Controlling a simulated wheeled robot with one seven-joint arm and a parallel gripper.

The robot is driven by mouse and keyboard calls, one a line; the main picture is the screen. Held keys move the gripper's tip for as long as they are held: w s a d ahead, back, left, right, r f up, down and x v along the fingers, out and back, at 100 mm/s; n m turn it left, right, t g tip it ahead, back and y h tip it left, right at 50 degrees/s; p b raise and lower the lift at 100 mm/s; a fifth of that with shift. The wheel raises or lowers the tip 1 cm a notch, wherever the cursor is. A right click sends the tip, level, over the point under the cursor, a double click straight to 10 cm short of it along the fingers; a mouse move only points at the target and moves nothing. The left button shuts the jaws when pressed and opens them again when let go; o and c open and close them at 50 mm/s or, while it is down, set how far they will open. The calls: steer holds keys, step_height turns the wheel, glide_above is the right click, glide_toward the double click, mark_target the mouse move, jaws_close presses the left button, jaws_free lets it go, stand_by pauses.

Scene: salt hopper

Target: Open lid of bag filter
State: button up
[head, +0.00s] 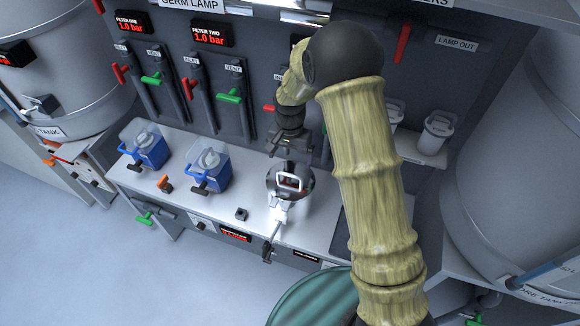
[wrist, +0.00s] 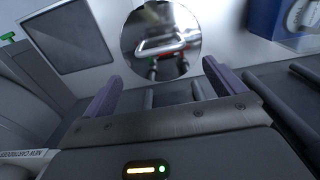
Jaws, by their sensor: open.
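The bag filter is a round steel vessel set in the worktop, below and in front of my gripper in the head view. Its shiny, mirror-like lid (head: 273,182) carries a pale loop handle (head: 290,182), and a bright metal clamp (head: 279,212) sits at its front edge. In the wrist view the round lid (wrist: 133,40) and its handle (wrist: 160,47) are ahead of the jaws. The lid appears to lie flat on the vessel. My gripper (wrist: 160,82) is open with nothing between its purple fingers. It is apart from the handle.
Two blue filter housings (head: 208,171) stand to the left on the grey worktop (head: 240,200). Red and green valve levers (head: 230,96) stick out from the panel behind. White cups (head: 437,130) sit on a shelf at right. A dark square opening or plate (wrist: 70,37) is left of the lid.

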step_height(320, 180, down, 6)
steer(key=shift+f+p, duration=0.25)
steer(key=shift+p, duration=0.35)
steer(key=c, duration=1.4)
